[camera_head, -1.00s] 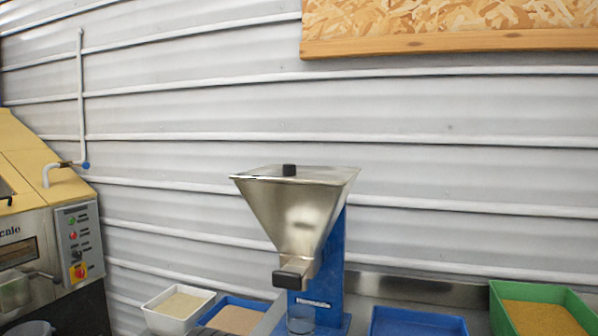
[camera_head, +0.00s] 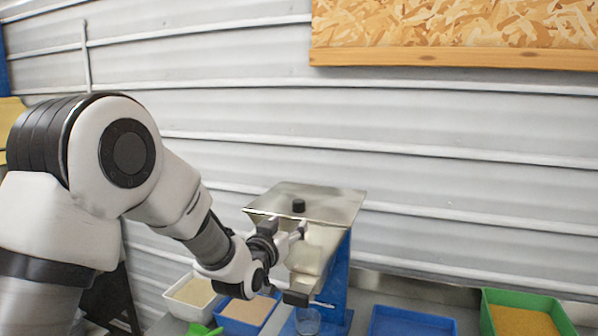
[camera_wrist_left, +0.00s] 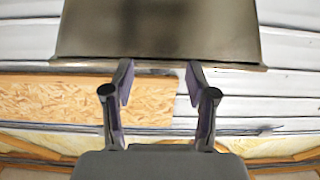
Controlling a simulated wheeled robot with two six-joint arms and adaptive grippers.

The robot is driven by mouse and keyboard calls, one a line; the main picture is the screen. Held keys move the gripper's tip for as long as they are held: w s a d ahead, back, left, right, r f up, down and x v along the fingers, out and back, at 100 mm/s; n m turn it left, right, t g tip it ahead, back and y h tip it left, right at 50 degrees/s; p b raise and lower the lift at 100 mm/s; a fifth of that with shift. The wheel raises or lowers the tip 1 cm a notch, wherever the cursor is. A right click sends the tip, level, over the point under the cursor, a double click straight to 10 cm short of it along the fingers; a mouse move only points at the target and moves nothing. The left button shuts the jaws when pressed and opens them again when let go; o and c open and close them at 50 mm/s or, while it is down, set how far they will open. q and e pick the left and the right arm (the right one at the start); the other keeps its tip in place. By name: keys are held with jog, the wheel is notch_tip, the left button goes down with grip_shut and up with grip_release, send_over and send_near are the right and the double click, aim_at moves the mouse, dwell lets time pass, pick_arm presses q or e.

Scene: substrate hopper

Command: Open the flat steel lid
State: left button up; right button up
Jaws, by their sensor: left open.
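The steel hopper (camera_head: 312,255) stands on a blue stand (camera_head: 338,280). Its flat steel lid (camera_head: 335,205) lies closed across the top, with a black knob (camera_head: 298,205) on it. My left gripper (camera_head: 300,231) is open and empty at the hopper's near side, just below the lid's front edge, and covers part of the hopper body. In the left wrist view, the open fingers (camera_wrist_left: 160,78) reach the edge of a dark steel surface (camera_wrist_left: 155,30) of the hopper. I cannot tell whether they touch it. My right gripper is not in view.
A clear cup (camera_head: 307,321) stands below the spout. White (camera_head: 171,297), blue (camera_head: 240,327) and green (camera_head: 487,312) trays stand around the hopper, with an empty blue tray (camera_head: 410,322) on the right. A wooden board (camera_head: 450,58) hangs on the ribbed wall. Room above the lid is clear.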

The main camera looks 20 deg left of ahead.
aim_at(296, 206)
pick_arm(q)
jog(key=r, duration=0.3)
jog(key=shift+s, duration=0.25)
jog(key=w+p, duration=0.4)
jog(key=w, duration=0.3)
jog(key=shift+w+f, duration=0.1)
jog(key=shift+w, duration=0.05)
jog(key=shift+w+f, duration=0.1)
jog(key=shift+w, duration=0.4)
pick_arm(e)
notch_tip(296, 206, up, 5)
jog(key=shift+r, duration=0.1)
pick_arm(q)
jog(key=shift+s, duration=0.1)
grip_shut()
